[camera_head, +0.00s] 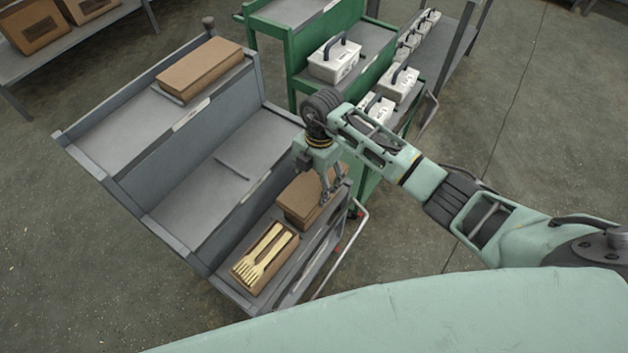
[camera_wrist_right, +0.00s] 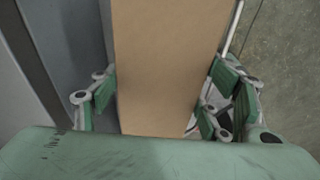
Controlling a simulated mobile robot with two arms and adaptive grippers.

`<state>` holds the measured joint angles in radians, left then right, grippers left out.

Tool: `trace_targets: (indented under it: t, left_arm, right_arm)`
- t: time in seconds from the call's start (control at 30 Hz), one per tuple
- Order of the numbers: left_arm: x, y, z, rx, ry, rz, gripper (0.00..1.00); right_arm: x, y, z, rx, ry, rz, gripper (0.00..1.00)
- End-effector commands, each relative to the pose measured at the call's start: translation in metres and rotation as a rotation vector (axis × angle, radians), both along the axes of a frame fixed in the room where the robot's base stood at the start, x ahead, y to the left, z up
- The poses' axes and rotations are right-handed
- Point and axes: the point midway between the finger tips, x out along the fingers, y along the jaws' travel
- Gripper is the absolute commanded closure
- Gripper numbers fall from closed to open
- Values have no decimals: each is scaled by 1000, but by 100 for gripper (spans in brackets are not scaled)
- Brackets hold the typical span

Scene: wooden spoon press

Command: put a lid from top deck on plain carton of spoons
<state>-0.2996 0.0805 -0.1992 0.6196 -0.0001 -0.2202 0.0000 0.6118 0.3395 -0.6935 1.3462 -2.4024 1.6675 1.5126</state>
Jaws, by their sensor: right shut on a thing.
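A brown cardboard lid (camera_head: 306,186) is in my right gripper (camera_head: 331,196), over a brown carton (camera_head: 296,217) on the grey cart's lowest deck. The gripper is shut on it; in the right wrist view the lid (camera_wrist_right: 170,65) fills the space between the fingers. The lid looks level and on or very close to the carton; I cannot tell whether it is fully seated. The carton's contents are hidden. More flat brown cardboard, apparently lids (camera_head: 200,68), lies on the top deck (camera_head: 125,130). My left gripper is not in view.
An open carton (camera_head: 243,284) of pale wooden forks (camera_head: 264,252) sits beside the covered carton. The middle deck (camera_head: 205,200) holds only a thin dark bar. A green cart (camera_head: 298,75) with white handled boxes (camera_head: 335,62) stands behind.

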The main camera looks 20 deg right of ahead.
Motion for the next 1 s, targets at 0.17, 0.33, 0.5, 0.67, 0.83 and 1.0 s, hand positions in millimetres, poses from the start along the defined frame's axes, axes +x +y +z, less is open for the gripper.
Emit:
trace_targets:
  t: [0.17, 0.33, 0.5, 0.67, 0.83, 1.0]
  left_arm:
    - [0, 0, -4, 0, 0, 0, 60]
    - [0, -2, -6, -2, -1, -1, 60]
    - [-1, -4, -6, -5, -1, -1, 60]
    - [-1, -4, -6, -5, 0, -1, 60]
    - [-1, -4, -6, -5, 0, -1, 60]
    - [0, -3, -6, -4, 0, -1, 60]
  right_arm:
    - [0, 0, -6, -1, -1, 0, 50]
    - [0, -1, -11, -1, 0, 0, 50]
    - [0, 0, -12, -1, 0, 0, 29]
    - [0, 0, -12, -1, 0, 0, 15]
    - [0, 0, -12, 0, 0, 0, 12]
    - [0, 0, -12, 0, 0, 0, 12]
